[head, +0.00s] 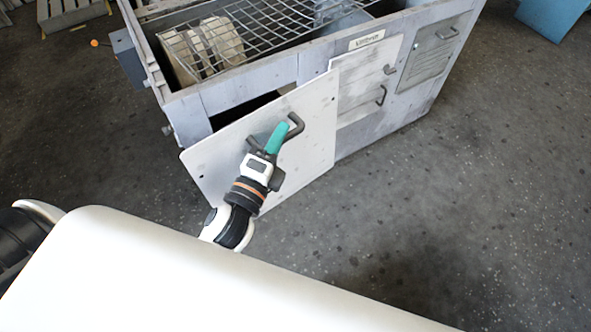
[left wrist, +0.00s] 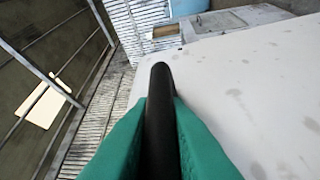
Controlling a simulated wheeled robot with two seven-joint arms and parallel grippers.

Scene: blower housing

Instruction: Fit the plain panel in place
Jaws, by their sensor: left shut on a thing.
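The plain panel (head: 215,152) is a flat light-grey plate with a dark bar handle (head: 293,127). It stands tilted in front of the left part of the blower housing (head: 240,93), overlapping a dark opening in its front. My left gripper (head: 277,138) has green fingers and is shut on the panel's handle. In the left wrist view the green fingers (left wrist: 160,135) close on both sides of the black handle bar, with the panel's pale spotted face (left wrist: 255,90) to the right. Whether the panel touches the housing is unclear. My right gripper is not seen.
To the right on the housing front are a panel with handles (head: 362,85) and a louvred panel (head: 432,55). A wire grid (head: 265,35) covers the top. A blue object (head: 556,18) stands at the upper right. The floor (head: 470,190) to the right is clear.

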